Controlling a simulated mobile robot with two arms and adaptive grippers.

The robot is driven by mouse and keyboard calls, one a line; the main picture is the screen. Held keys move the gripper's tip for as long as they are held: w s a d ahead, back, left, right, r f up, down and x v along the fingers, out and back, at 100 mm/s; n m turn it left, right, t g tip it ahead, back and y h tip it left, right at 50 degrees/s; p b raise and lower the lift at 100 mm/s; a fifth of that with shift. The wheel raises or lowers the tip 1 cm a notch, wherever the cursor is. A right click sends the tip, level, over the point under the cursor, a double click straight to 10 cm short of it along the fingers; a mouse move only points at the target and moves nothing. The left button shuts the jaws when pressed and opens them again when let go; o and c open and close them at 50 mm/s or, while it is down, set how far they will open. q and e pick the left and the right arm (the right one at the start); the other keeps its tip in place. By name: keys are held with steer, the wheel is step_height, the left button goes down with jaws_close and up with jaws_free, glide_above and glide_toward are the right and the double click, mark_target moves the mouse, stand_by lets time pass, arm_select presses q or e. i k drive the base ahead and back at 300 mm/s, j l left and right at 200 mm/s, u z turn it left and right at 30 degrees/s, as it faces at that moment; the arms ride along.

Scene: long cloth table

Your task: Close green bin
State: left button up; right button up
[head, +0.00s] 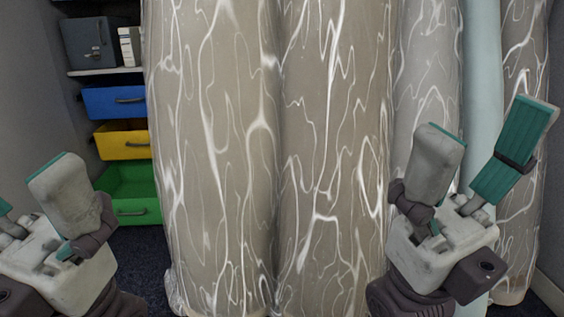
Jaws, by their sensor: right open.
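The green bin (128,184) is the lowest of the colored bins in the shelf unit at the left. It is pulled out, and its inside and its front with a dark handle show. My right gripper (488,135) is at the right, far from the bin, open and empty.
A yellow bin (122,144) above is partly out; a blue bin (113,102) is above it. A dark box (88,42) and white binder (130,46) stand on the shelf. Large plastic-wrapped rolls (275,150) fill the middle and right. Dark carpet (142,258) shows at lower left.

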mark_target(132, 184)
steer(key=u, duration=0.85)
